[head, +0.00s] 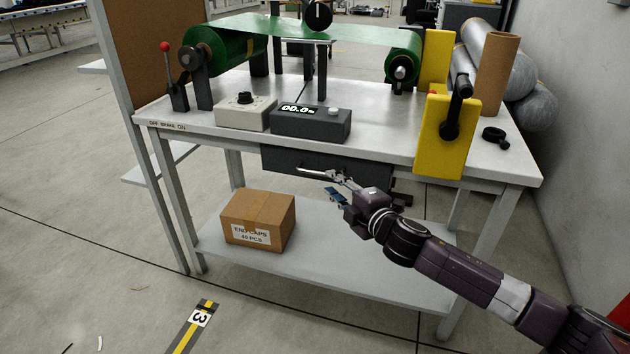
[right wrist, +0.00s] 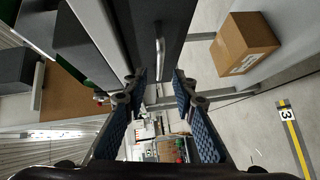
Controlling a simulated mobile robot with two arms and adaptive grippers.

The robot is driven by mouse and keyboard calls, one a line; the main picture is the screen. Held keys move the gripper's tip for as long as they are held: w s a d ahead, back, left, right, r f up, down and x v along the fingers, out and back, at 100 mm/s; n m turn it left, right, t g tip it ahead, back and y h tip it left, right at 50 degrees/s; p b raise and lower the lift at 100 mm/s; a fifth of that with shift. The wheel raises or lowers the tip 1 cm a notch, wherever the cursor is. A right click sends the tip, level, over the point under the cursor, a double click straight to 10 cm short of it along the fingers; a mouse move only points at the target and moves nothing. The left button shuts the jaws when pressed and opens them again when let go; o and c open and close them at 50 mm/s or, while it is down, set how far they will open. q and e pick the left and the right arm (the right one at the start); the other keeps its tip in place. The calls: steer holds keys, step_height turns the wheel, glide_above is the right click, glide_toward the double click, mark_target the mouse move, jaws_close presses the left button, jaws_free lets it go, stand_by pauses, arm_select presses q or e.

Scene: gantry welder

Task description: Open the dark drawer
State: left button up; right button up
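The dark drawer (head: 281,161) hangs under the front edge of the workbench, with a pale bar handle (head: 310,172) across its front. Its dark front also shows in the right wrist view (right wrist: 135,28), with the handle (right wrist: 159,48) between and beyond the fingertips. I cannot tell whether a fingertip touches the handle. My left gripper is not in view.
The workbench (head: 395,148) carries green rollers, a dark display box (head: 310,123), a white control box (head: 246,112) and a yellow lever bracket (head: 443,140). A cardboard box (head: 258,218) sits on the lower shelf (head: 330,262). The floor in front is clear.

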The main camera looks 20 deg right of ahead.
mark_target(319, 174)
steer(key=shift+w+a, duration=0.15)
steer(key=shift+w, duration=0.3)
steer(key=x, duration=0.3)
steer(key=shift+w+a+f+b, duration=0.1)
steer(key=shift+w+b, duration=0.2)
steer(key=shift+b, duration=0.1)
steer(key=shift+x, duration=1.25)
steer(key=shift+w, duration=0.3)
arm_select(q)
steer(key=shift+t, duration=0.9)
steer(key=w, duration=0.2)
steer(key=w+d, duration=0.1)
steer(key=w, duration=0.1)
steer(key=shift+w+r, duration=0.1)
arm_select(e)
steer(key=shift+c, duration=0.2)
jaws_close()
